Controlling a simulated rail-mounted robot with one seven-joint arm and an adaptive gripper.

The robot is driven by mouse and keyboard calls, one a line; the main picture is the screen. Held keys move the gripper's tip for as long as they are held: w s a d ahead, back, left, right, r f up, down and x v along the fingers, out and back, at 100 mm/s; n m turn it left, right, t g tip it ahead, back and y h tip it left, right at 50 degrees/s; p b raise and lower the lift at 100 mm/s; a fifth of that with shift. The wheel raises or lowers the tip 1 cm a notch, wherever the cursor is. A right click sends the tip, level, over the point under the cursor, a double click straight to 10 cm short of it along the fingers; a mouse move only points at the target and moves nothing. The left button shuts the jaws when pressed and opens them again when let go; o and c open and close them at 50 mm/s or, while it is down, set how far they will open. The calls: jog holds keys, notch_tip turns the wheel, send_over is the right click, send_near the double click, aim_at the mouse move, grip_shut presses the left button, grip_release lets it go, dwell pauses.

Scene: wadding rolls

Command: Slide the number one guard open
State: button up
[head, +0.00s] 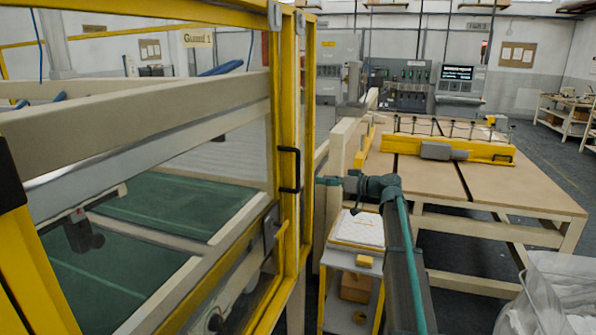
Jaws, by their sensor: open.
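The number one guard (304,115) is a yellow-framed clear panel at the left, with a sign (198,38) reading "Guard 1". A black upright bar handle (297,170) is on its yellow edge post. My gripper (320,181) is just right of the handle, at about the height of its lower half, pointing left. It is open, its fingers small and hard to make out. It looks apart from the handle, though the exact gap cannot be told. Green belts (165,215) and a beige beam show through the clear panel.
A wooden-topped table (530,195) with a yellow bar stands right of my arm. A small yellow-framed cart (345,262) with white sheets is below my gripper. A clear bag (560,300) of white material is at bottom right. Control cabinets (410,85) stand behind.

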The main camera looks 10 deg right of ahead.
jog(key=r+n+y, duration=0.1)
jog(key=r+n, duration=0.1)
jog(key=n+p, duration=0.1)
jog(key=p, duration=0.3)
send_over(298, 187)
jog(key=w, duration=0.1)
jog(key=shift+d+f+t, duration=0.1)
jog(key=shift+t, duration=0.2)
jog(key=shift+c, duration=0.3)
grip_shut()
